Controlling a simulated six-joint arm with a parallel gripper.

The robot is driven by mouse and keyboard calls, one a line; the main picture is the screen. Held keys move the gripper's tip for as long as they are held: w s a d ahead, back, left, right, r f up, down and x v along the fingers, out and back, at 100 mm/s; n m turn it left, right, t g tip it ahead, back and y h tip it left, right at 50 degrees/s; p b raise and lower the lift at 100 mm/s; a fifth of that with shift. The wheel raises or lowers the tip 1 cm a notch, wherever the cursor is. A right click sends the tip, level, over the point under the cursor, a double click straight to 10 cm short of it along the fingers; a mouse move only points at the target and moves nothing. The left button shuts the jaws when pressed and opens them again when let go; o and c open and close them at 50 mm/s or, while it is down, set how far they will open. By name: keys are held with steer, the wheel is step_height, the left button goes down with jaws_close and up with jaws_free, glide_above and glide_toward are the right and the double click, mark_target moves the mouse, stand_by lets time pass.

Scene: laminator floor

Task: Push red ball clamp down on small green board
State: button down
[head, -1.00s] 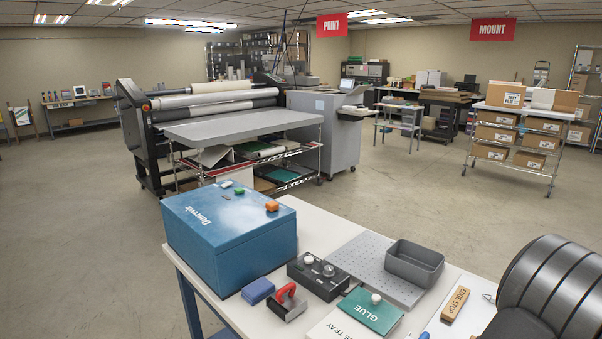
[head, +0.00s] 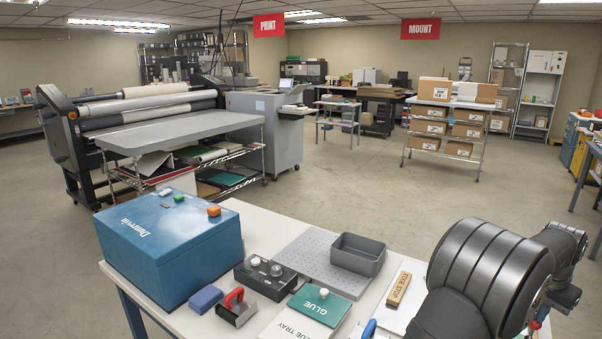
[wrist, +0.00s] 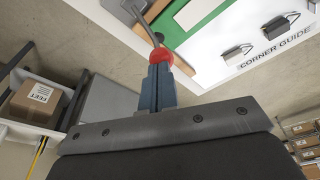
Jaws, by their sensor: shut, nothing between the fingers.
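In the wrist view, my gripper (wrist: 159,68) has its two blue-grey fingers pressed together. The clamp's red ball (wrist: 161,55) is right at the fingertips; I cannot tell whether they touch. A grey metal lever (wrist: 143,25) runs from the ball toward the top edge. The small green board (wrist: 200,22) lies beyond the ball at the top, partly cut off by the frame. The clamp's base is not clearly seen. In the head view my fingers are hidden behind or below my dark arm.
White sheet with "CORNER GUIDE" lettering (wrist: 275,50) and metal clips lies right of the board. In the head view, the table (head: 255,217) carries a blue box (head: 165,240), black control box (head: 265,276), grey bin (head: 358,254), glue board (head: 322,303) and edge stop (head: 399,288).

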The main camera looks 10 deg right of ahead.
steer(key=shift+w+d+f, duration=0.25)
steer(key=shift+f, duration=0.3)
steer(key=shift+w+d+f, duration=0.2)
steer(key=shift+d+f, duration=0.05)
steer(key=shift+f, duration=0.3)
steer(key=shift+w+d+v, duration=0.1)
steer(key=shift+d+v, duration=0.15)
steer(key=shift+v, duration=1.05)
steer(key=shift+w+d+v, duration=0.1)
steer(key=shift+d+v, duration=0.2)
steer(key=shift+v, duration=1.05)
steer(key=shift+d+v, duration=0.25)
steer(key=shift+v, duration=1.05)
steer(key=shift+r, duration=0.2)
steer(key=shift+s+a+x, duration=0.1)
steer(key=shift+a+x, duration=0.15)
steer(key=shift+x, duration=1.05)
steer(key=shift+s+a+x, duration=0.1)
steer(key=shift+a+x, duration=0.2)
steer(key=shift+x, duration=1)
steer(key=shift+a+x, duration=0.25)
steer(key=shift+x, duration=1.05)
steer(key=shift+f, duration=0.15)
